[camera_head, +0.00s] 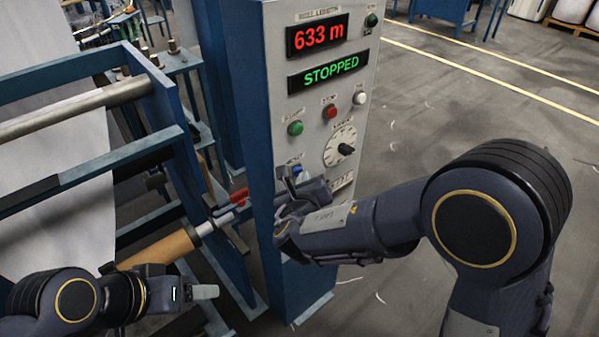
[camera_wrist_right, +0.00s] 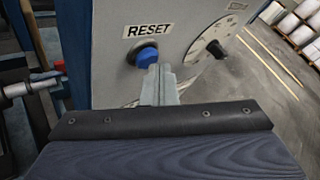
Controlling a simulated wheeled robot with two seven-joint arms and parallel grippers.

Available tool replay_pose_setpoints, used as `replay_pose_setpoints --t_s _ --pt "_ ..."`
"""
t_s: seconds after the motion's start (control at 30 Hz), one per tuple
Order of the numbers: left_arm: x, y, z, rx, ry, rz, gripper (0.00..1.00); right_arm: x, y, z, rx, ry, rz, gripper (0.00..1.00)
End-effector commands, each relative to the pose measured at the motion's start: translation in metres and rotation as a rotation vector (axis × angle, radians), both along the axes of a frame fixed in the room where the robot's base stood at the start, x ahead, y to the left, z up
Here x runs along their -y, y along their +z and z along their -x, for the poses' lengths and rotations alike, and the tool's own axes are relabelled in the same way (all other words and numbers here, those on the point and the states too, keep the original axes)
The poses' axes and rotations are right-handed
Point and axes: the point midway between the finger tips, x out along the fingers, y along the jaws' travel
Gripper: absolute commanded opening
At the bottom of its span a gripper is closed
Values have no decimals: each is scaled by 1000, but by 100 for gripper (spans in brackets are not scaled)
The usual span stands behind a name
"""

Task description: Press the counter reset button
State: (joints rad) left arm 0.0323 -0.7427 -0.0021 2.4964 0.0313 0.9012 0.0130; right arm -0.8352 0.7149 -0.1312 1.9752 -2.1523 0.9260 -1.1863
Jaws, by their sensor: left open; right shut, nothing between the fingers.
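The blue reset button (camera_wrist_right: 147,55) sits under a RESET label (camera_wrist_right: 148,30) on the grey control panel (camera_wrist_right: 108,70). In the head view only a bit of the blue button (camera_head: 297,169) shows behind my right gripper (camera_head: 286,178). My right gripper is shut and empty. In the wrist view its fingertips (camera_wrist_right: 157,72) are close to the button's lower right edge; I cannot tell whether they touch. The red counter display (camera_head: 318,36) reads 633 m. My left gripper (camera_head: 205,292) is open and empty at the lower left, away from the panel.
The panel also has a green STOPPED display (camera_head: 330,73), a green button (camera_head: 295,128), a red button (camera_head: 329,112), a white button (camera_head: 360,98) and a dial (camera_head: 340,148).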

Motion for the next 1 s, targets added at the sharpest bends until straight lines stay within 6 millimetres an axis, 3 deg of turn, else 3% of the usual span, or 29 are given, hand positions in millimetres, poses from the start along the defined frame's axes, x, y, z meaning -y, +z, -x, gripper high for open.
replay_pose_setpoints --t_s 0.67,1.0 --pt "0 0 0 0 0 0 61 -3 0 -3 1 0 0 0" --pt "0 -6 0 0 0 0 61 7 0 8 1 0 -1 0"
